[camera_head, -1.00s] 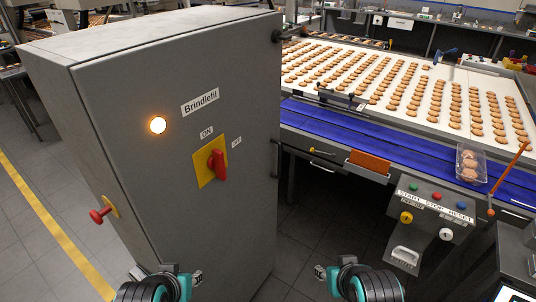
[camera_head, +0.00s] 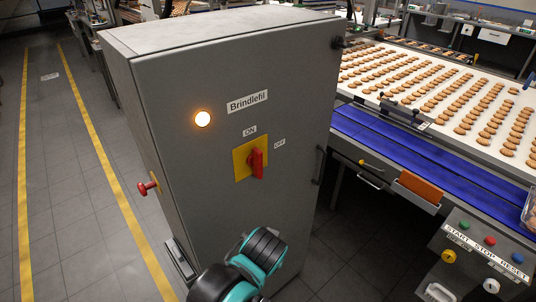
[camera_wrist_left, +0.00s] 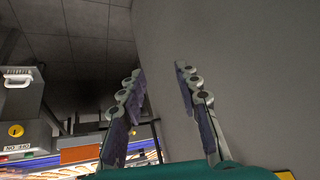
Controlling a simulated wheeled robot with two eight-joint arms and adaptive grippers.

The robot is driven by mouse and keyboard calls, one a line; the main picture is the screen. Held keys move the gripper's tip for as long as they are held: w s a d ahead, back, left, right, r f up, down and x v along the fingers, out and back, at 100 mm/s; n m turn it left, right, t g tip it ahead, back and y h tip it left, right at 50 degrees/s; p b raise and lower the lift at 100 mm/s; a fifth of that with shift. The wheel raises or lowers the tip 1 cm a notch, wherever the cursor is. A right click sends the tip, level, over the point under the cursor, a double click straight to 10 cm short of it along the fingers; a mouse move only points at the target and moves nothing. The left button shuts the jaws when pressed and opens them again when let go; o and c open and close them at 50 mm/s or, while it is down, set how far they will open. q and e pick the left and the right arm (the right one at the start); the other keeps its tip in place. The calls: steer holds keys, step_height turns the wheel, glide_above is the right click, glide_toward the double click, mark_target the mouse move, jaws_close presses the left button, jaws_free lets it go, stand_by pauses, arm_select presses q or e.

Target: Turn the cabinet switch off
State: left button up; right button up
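The cabinet switch is a red handle (camera_head: 256,163) on a yellow plate (camera_head: 243,160) on the front of the grey cabinet (camera_head: 215,75). The handle stands near upright, with the ON label (camera_head: 249,132) above and the OFF label (camera_head: 280,144) to its upper right. A round lamp (camera_head: 203,119) glows. My left arm is below the switch in the head view, its fingers not clearly visible there. In the left wrist view my left gripper (camera_wrist_left: 158,78) has its fingers apart and empty, close to a grey cabinet surface. My right gripper is not in view.
A red knob (camera_head: 148,187) sticks out from the cabinet's left side. A blue conveyor (camera_head: 400,150) with biscuits behind it and a START/STOP/RESET box (camera_head: 485,250) stand at the right. Open floor with yellow lines lies at the left.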

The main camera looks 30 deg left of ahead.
mark_target(261, 158)
arm_select(q)
steer(key=w+a+r+n+y+p, duration=0.4)
steer(key=w+r+y+p, duration=0.15)
steer(key=r, duration=0.25)
steer(key=w+d+r+n+t+y+p, duration=0.1)
steer(key=d+r+n+y+p, duration=0.3)
steer(key=r+n+y, duration=0.7)
steer(key=w+a+m, duration=0.1)
steer(key=a, duration=0.1)
steer(key=w+a+r+h+b, duration=0.1)
steer(key=a, duration=0.1)
steer(key=w+a+r+m+h, duration=0.1)
steer(key=a, duration=0.2)
steer(key=shift+w+m, duration=0.1)
steer(key=shift+m, duration=0.2)
steer(key=shift+d, duration=0.1)
jaws_close()
